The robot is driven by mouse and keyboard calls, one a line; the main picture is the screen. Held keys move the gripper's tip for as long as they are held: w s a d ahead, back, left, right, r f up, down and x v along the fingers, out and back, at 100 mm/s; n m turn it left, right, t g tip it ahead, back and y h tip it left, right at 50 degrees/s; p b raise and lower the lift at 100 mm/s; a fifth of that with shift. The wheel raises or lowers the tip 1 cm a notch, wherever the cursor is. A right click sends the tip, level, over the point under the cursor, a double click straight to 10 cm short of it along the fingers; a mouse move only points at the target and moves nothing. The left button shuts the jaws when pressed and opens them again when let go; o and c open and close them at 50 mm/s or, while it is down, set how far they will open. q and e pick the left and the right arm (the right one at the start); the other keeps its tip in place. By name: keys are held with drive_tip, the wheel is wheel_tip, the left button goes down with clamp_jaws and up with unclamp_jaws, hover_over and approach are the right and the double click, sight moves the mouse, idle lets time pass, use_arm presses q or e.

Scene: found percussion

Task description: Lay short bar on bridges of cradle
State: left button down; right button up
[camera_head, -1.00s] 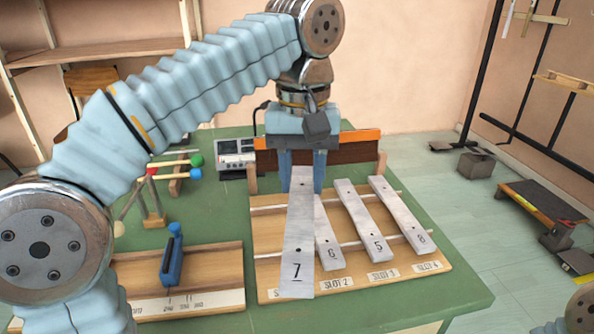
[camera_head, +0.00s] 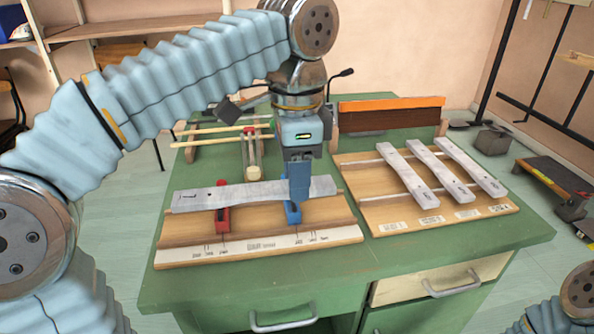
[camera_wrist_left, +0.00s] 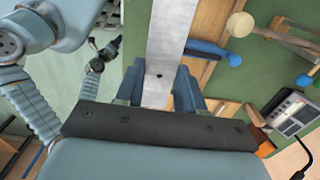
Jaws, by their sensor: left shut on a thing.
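The short pale metal bar (camera_head: 250,194), marked 7 earlier, lies crosswise over the wooden cradle (camera_head: 180,240). My left gripper (camera_head: 298,200) is shut on it near its right end, pointing down. The red bridge (camera_head: 222,222) is under the bar's left half. The blue bridge (camera_head: 292,217) is under the right part, by the gripper and partly hidden. I cannot tell whether the bar touches the bridges. In the left wrist view the bar (camera_wrist_left: 166,45) runs between the blue fingers, with the blue bridge (camera_wrist_left: 215,50) beside it. My right gripper is out of view.
The slotted rack (camera_head: 390,212) at right holds several pale bars (camera_head: 410,173), with its left slot empty. Mallets on a stand (camera_head: 250,150) are behind the cradle. An orange-topped brown board (camera_head: 390,115) stands at the back. The green table (camera_head: 480,235) has free room at front right.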

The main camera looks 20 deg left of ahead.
use_arm(q)
wheel_tip(320, 180, down, 6)
drive_tip(key=b, duration=0.4)
drive_tip(key=shift+r, duration=0.2)
drive_tip(key=shift+w+f, duration=0.15)
drive_tip(key=w+a+p, duration=0.2)
drive_tip(key=w, duration=0.1)
drive_tip(key=w+a+p, duration=0.1)
drive_tip(key=w, duration=0.1)
drive_tip(key=shift+r, duration=0.25)
drive_tip(key=shift+w+a+p, duration=0.4)
drive_tip(key=shift+w+p, duration=0.15)
drive_tip(key=shift+p, duration=0.05)
drive_tip(key=shift+f, duration=0.55)
drive_tip(key=shift+f, duration=0.2)
drive_tip(key=c, duration=0.6)
unclamp_jaws()
